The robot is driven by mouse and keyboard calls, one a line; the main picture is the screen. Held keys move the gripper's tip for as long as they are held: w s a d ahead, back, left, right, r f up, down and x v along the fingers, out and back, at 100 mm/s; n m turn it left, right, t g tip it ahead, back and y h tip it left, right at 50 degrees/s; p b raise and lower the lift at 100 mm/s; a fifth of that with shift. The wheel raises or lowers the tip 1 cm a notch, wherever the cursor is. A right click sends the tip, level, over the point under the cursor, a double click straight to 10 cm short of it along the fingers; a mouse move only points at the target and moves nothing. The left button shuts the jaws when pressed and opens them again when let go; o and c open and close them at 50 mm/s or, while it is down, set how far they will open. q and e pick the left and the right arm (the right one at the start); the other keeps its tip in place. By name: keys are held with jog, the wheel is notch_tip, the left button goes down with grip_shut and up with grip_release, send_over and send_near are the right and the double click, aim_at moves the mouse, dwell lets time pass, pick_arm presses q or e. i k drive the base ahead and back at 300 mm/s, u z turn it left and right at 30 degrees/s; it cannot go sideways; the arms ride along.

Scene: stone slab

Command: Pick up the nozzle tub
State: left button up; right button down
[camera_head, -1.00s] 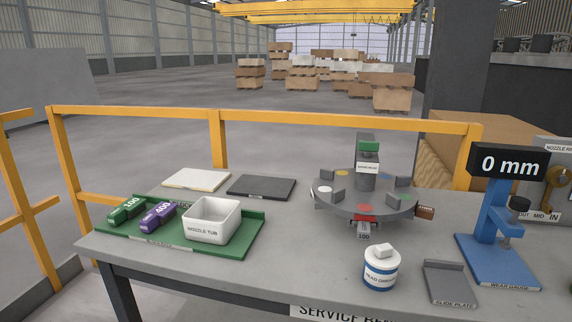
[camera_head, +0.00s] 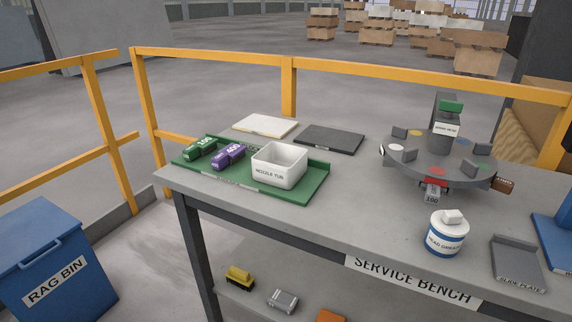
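The nozzle tub (camera_head: 279,170) is a white, open, square-topped tub with a "NOZZLE TUB" label on its front. It sits upright on the right part of a green tray (camera_head: 312,188) at the left end of the grey service bench. Its inside looks empty from here. A green piece marked 100 (camera_head: 200,148) and a purple piece marked 400 (camera_head: 229,157) lie on the same tray, left of the tub. Neither of my grippers is in view.
A white pad (camera_head: 265,126) and a dark pad (camera_head: 330,139) lie behind the tray. A round turntable (camera_head: 440,168), a white-and-blue jar (camera_head: 446,236) and a slide plate (camera_head: 518,264) stand to the right. Yellow rails (camera_head: 350,78) run behind; a blue rag bin (camera_head: 55,265) stands left.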

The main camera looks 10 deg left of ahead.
aim_at(280, 164)
jog(key=u, duration=2.15)
jog(key=i, duration=2)
jog(key=z, duration=1.75)
